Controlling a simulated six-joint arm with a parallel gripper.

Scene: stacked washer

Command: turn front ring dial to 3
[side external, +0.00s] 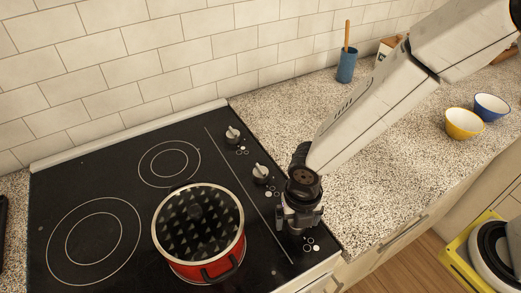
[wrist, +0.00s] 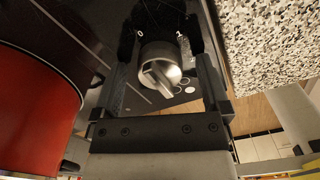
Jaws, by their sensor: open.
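The front dial (wrist: 160,68) is a silver round knob with a raised grip bar on the black cooktop (side external: 105,178). In the wrist view it lies between the fingers of my gripper (wrist: 160,38), with gaps visible on both sides. In the side view my gripper (side external: 301,218) points down over the cooktop's front right corner and hides this dial. My gripper is open and holds nothing. White ring marks (wrist: 183,86) show beside the dial; I cannot read its setting.
A red pot (side external: 204,262) stands on the cooktop left of my gripper. Two more dials, a middle one (side external: 261,172) and a rear one (side external: 233,134), stand behind it. The speckled counter (side external: 285,110) is right. A blue cup (side external: 346,68) and bowls (side external: 464,123) are farther off.

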